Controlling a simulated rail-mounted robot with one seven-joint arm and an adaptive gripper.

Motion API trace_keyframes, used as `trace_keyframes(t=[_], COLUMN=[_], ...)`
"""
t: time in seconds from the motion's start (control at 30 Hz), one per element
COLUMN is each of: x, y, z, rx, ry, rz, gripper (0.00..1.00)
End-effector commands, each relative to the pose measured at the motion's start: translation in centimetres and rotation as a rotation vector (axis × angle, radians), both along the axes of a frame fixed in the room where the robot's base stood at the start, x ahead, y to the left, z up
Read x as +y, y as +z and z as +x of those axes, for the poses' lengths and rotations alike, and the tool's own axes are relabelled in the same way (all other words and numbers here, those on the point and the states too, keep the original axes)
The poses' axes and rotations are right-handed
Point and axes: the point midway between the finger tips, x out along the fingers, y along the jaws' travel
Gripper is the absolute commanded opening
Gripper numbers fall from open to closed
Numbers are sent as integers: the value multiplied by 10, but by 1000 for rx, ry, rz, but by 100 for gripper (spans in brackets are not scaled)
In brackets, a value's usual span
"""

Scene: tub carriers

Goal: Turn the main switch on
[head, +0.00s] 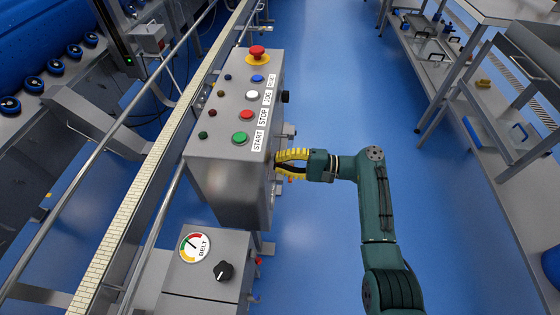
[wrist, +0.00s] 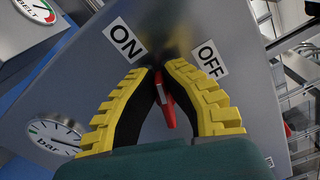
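The main switch has a red handle (wrist: 168,108), seen in the wrist view on a grey panel face between a white ON label (wrist: 124,39) on the left and a white OFF label (wrist: 209,58) on the right. My gripper (wrist: 161,69) has yellow ribbed fingers with black inner pads. Their tips close in on both sides of the red handle, which shows between them. The tips hide the switch's base, so I cannot tell its exact setting. In the head view, my gripper (head: 277,163) reaches the right side of the grey control box (head: 232,205); the switch is hidden there.
The box top carries a red emergency button (head: 257,54) and START, STOP and JOG buttons. A lower box with a BELT gauge (head: 194,247) and black knob (head: 223,271) stands in front. A bar gauge (wrist: 55,136) sits beside the switch. Blue floor is clear to the right, before shelves (head: 470,75).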

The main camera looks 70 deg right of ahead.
Motion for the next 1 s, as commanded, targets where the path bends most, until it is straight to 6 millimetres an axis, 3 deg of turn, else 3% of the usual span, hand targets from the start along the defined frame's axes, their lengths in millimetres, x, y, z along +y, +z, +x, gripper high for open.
trace_keyframes(t=[0.03, 0.5, 1.0], x=[1, 2, 2], y=[-8, -13, -13], z=[0, -1, -1], rx=[-7, -85, -99], ry=[-1, -2, -3], rz=[-35, -302, -349], gripper=[0, 0, 0])
